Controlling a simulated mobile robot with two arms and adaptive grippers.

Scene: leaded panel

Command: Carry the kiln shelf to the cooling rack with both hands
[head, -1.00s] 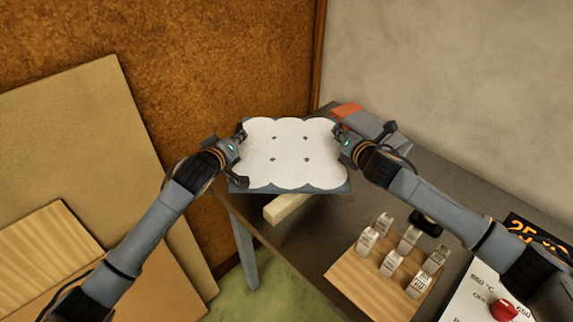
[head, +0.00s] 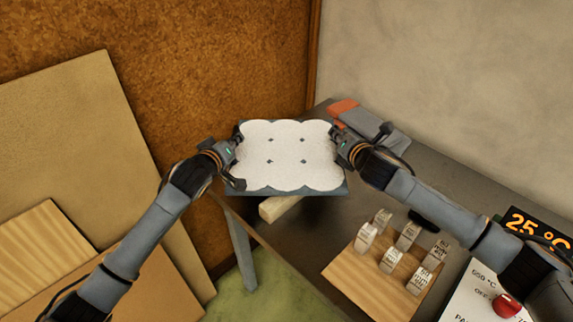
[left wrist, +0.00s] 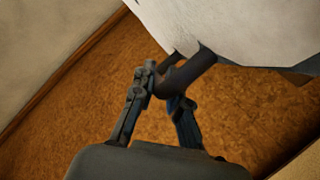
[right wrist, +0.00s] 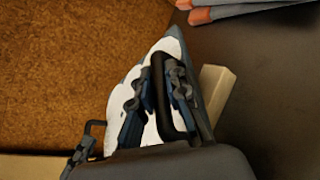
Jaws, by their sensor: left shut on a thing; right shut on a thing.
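The kiln shelf (head: 288,172) is a dark blue-grey slab with a white scalloped layer on top and several small dark marks. It is held between my two hands over the far left end of the dark table. My left gripper (head: 236,142) is shut on a dark handle at the shelf's left side, seen close in the left wrist view (left wrist: 165,92). My right gripper (head: 340,140) is shut on the handle at the right side, seen in the right wrist view (right wrist: 160,85). I cannot make out a cooling rack for certain; a pale wooden bar (head: 279,208) shows partly under the shelf.
The dark table (head: 320,225) carries a wooden board (head: 348,274) with several small labelled blocks. A grey and orange item (head: 365,118) lies behind my right gripper. A controller with a red knob (head: 507,304) and a display (head: 535,228) stands at right. Boards lean at left.

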